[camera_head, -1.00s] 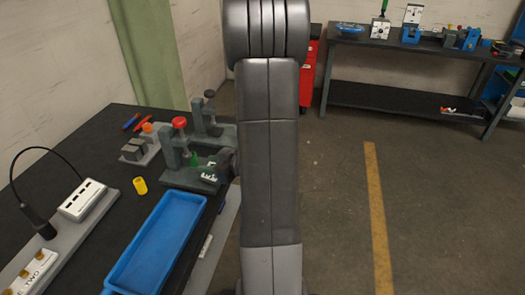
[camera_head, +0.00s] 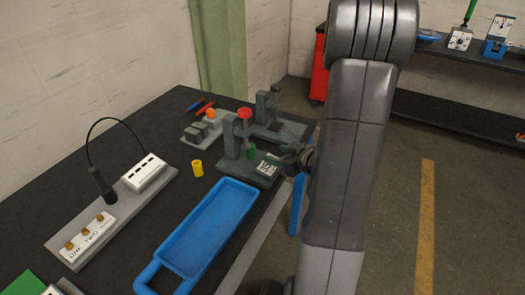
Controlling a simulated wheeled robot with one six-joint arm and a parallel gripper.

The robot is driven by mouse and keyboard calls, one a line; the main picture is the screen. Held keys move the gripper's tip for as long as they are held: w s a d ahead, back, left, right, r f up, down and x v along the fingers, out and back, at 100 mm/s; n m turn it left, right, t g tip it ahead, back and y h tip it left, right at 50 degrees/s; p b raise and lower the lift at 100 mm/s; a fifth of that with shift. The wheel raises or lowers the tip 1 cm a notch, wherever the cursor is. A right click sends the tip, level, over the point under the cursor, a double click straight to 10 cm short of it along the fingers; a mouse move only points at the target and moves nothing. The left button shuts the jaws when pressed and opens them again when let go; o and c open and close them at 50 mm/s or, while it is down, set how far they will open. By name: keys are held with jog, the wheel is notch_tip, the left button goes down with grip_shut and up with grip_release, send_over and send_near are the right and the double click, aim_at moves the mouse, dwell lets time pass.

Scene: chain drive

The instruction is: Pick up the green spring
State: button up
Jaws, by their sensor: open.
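A small green piece, which looks like the green spring (camera_head: 252,153), stands upright at the grey fixture with the red knob (camera_head: 244,113) on the black bench. It is small and partly hidden, so its coils cannot be made out. My gripper (camera_head: 288,160) is just right of it at the bench's right edge, small and dark in the view. Its jaws are open, and nothing shows between them. A white marked piece (camera_head: 267,166) lies on the fixture's base, close to the fingers.
A blue tray (camera_head: 160,266) lies in front of the fixture, with a yellow cylinder (camera_head: 197,168) left of it. Another grey fixture (camera_head: 274,124) stands behind. A white block with a black cable (camera_head: 144,172) is at left. Open floor lies to the right.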

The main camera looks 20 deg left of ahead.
aim_at(254, 149)
jog(key=p+x, duration=0.1)
jog(key=x, duration=1.1)
jog(key=shift+f, duration=0.1)
jog(key=c, duration=1)
jog(key=shift+w, duration=0.45)
jog(key=shift+c, duration=0.2)
jog(key=shift+w+d, duration=0.1)
jog(key=shift+w, duration=0.6)
jog(key=o, duration=1)
jog(key=shift+s, duration=0.1)
